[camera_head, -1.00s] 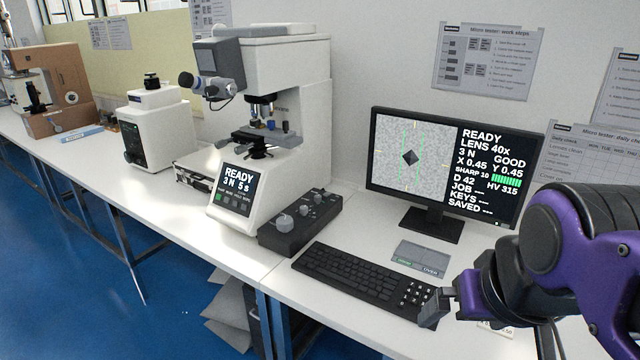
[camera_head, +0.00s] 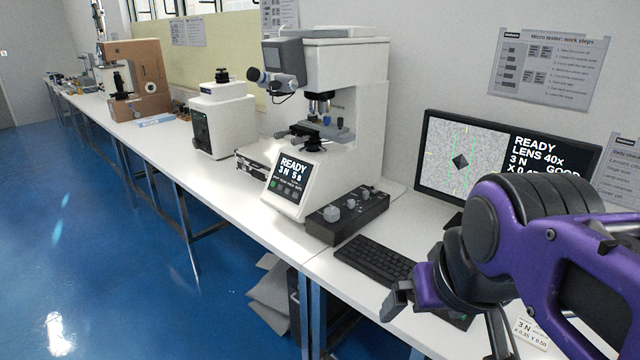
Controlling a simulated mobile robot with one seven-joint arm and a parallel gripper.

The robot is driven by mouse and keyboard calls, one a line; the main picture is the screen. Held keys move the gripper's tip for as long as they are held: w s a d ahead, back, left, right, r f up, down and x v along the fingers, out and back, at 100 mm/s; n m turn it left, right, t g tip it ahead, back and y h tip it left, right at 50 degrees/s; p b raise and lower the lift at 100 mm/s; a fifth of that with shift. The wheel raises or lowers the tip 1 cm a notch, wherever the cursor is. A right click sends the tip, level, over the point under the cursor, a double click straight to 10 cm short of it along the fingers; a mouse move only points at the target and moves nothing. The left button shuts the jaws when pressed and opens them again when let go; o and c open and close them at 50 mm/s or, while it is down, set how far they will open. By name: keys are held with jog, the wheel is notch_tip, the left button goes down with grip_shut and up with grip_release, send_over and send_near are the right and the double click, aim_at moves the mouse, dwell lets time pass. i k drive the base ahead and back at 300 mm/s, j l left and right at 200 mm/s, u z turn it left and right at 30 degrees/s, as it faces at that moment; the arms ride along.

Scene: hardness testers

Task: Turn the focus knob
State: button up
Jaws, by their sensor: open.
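The white micro hardness tester (camera_head: 345,95) stands on the bench, with a lit touch panel (camera_head: 287,185) at its front reading READY, 3 N 5 s. A black control box (camera_head: 345,222) with several grey knobs sits beside it; the largest knob (camera_head: 332,214) is at its left front. No label telling which is the focus knob can be read. The monitor (camera_head: 470,160) shows a dark diamond mark and READY, LENS 40x, partly hidden by my arm. My gripper (camera_head: 394,300) is at the lower right, open and empty, in front of the keyboard and apart from the control box.
A black keyboard (camera_head: 372,260) lies on the white bench between the control box and my arm. Blue floor (camera_head: 110,260) is free at the left.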

aim_at(331, 214)
jog(key=i+j+z, duration=0.3)
jog(key=j, duration=0.35)
jog(key=i+j+z, duration=0.15)
jog(key=j, duration=0.25)
jog(key=i, duration=0.1)
